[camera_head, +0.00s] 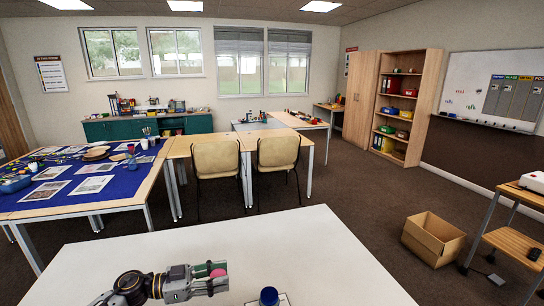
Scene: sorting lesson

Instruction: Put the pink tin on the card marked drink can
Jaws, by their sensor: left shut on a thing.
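My left gripper (216,280) reaches in low over the white table at the bottom of the head view. It is shut on the pink tin (218,272), of which only a small rounded pink part shows between the fingers. I cannot tell whether the tin touches the table. A blue-topped object (269,296) stands to the right of the gripper on a pale card (286,300), cut off by the bottom edge. No marking on this card is readable. No card marked drink can is identifiable. My right gripper is out of view.
The white table (310,250) is bare beyond and right of the gripper. A blue-covered table (120,185) with cards and small items stands at the left. Two chairs (217,160) stand behind. An open cardboard box (433,240) is on the floor at the right.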

